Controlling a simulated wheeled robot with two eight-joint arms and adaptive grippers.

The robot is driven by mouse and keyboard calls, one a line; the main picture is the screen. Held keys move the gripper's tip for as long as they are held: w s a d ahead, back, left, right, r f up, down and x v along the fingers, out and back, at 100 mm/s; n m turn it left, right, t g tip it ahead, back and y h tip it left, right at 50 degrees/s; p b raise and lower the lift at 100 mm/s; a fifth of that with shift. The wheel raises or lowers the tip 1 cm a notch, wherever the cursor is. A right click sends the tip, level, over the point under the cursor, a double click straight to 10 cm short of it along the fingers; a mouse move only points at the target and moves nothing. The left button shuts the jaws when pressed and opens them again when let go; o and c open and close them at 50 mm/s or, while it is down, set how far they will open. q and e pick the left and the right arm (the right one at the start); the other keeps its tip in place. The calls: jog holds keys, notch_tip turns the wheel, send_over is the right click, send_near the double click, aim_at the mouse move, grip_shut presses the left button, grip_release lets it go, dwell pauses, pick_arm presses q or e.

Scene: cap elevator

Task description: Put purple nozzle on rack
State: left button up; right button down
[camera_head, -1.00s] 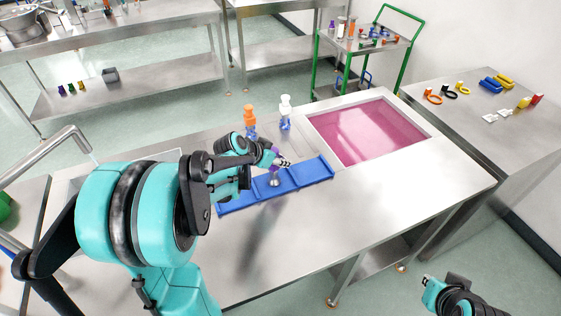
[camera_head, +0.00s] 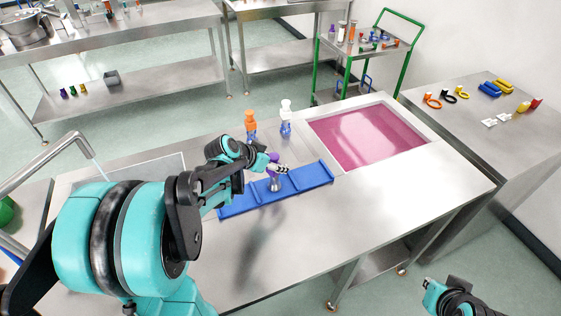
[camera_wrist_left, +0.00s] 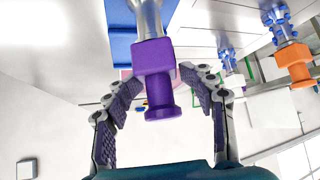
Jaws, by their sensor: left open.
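The purple nozzle (camera_head: 273,158) has a purple head and a silver metal body. It stands upright at the middle of the blue rack (camera_head: 308,179), its metal end at the rack. My left gripper (camera_head: 281,167) is beside the nozzle head in the head view. In the left wrist view, the fingers are spread on both sides of the purple head (camera_wrist_left: 155,75), with gaps between, and the metal body runs to the blue rack (camera_wrist_left: 122,25). The picture there is upside down. Part of my right arm shows at the lower right; its fingers are not clear.
A pink-floored basin (camera_head: 365,134) is to the right. The counter (camera_head: 350,215) in front of the rack is clear. A side table (camera_head: 500,150) holds rings and small parts.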

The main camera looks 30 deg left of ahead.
pick_arm(q)
jog(key=p+v, duration=0.2)
jog(key=v, duration=0.6)
jog(key=s+d+n+g+y, duration=0.1)
jog(key=s+d+n+y, duration=0.1)
jog(key=s+d, duration=1.2)
jog(key=shift+d+f+n+g+y, duration=0.3)
jog(key=shift+d+n, duration=0.1)
jog(key=shift+n, duration=0.3)
